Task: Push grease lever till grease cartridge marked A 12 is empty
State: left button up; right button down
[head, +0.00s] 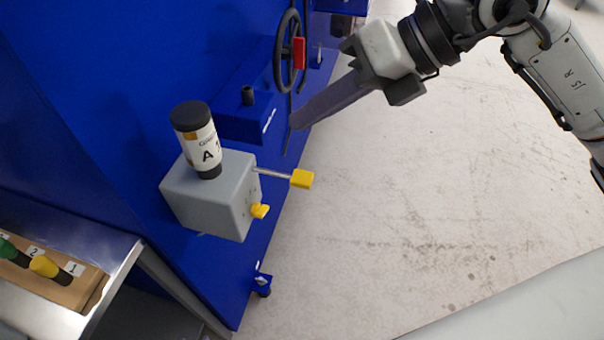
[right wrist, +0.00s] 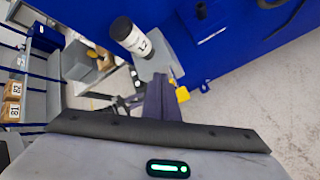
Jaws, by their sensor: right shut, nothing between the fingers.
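The grease cartridge (head: 196,138) is a white cylinder with black ends, standing on top of a grey box (head: 212,200) on the blue machine. An "A" shows on its label in the head view; in the right wrist view the cartridge (right wrist: 131,37) shows "12". The grease lever (head: 300,178) is a thin metal rod with a yellow end, sticking out to the right from the box. Its yellow end also shows in the right wrist view (right wrist: 182,94). My right gripper (head: 298,121) is shut and empty, above the lever and apart from it. My left gripper is out of view.
A yellow knob (head: 260,211) sits on the box's front, below the lever. A black handwheel (head: 287,50) with a red part is on the machine behind. A bench (head: 118,250) at lower left holds numbered items. The floor (head: 430,190) on the right is clear.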

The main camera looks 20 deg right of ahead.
aim_at(310, 178)
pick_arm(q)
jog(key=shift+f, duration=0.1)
